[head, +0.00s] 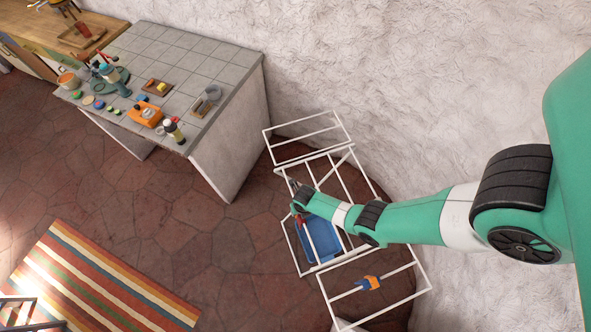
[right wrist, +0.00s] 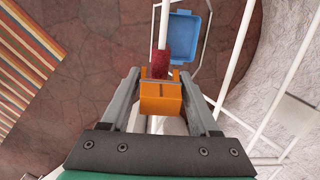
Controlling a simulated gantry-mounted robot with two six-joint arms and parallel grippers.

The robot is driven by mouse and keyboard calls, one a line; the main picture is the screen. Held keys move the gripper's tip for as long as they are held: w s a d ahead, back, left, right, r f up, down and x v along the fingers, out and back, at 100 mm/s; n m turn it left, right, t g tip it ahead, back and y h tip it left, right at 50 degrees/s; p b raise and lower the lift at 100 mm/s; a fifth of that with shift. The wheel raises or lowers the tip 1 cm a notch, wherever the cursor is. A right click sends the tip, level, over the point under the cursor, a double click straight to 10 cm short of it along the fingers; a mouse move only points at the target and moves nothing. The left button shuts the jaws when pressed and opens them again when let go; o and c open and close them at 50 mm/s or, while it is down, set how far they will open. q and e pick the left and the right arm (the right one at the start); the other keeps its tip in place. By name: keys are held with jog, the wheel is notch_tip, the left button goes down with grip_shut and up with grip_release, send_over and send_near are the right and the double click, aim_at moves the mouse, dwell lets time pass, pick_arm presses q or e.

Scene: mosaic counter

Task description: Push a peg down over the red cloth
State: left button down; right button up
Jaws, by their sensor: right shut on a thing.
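The red cloth (right wrist: 161,64) hangs at a white rail of the drying rack (head: 337,165). It shows in the head view (head: 302,219) as a small red patch under my right gripper (head: 297,205). In the right wrist view my right gripper (right wrist: 160,82) is shut on an orange peg (right wrist: 160,98), with one finger on each side. The peg lines up with the rail and the cloth shows just beyond its far edge. I cannot tell whether the peg is seated over the cloth. My left gripper is not in view.
A blue tub (head: 318,240) sits within the rack, and an orange and blue thing (head: 371,283) is on a nearer rail. White rails surround my right gripper, with the wall close behind. A tiled counter (head: 205,60) with several items stands left; a striped rug (head: 95,285) lies on the floor.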

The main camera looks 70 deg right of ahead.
jog(key=shift+f+b, duration=0.5)
jog(key=shift+f, duration=0.15)
jog(key=shift+f+b, duration=1.45)
jog(key=shift+f, duration=0.05)
jog(key=o, duration=1.4)
jog(key=shift+r, duration=0.1)
